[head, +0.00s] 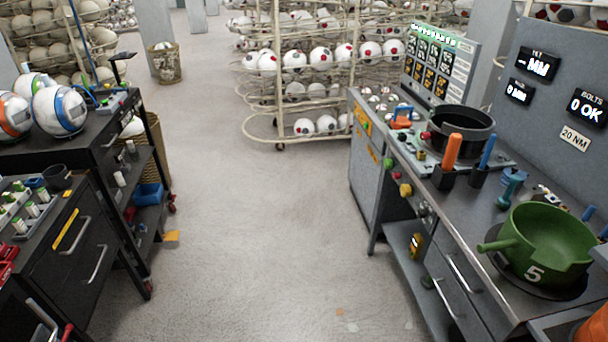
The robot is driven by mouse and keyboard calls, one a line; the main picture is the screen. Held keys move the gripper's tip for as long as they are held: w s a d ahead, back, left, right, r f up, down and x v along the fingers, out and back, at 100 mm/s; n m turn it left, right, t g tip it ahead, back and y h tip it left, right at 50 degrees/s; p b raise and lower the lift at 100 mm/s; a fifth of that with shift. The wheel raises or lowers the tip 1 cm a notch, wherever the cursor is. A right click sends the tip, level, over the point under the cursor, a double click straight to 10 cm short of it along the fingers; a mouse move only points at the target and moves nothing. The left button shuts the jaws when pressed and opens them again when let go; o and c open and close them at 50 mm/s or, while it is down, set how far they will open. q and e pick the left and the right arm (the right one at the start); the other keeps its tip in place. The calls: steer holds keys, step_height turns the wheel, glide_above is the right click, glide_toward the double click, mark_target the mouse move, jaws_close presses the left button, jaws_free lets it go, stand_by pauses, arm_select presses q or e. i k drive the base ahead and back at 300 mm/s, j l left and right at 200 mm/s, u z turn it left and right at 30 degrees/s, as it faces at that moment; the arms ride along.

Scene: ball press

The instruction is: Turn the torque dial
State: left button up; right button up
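No thing is clearly marked as the torque dial. A row of controls runs along the front edge of the right workbench (455,205): a green knob (388,163), a red one (396,175), a yellow one (405,190) and a grey round fitting (425,211). I cannot tell which of these, if any, is the dial. A sign reading "20 NM" (575,138) is on the grey panel above the bench. Neither of my grippers shows in the head view.
A green pot-like fixture marked 5 (535,240) and a black round bowl (462,130) stand on the right bench. Dark cabinets (85,250) line the left. Racks of balls (310,60) stand behind.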

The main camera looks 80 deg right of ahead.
mark_target(421, 214)
steer(key=z, duration=3.65)
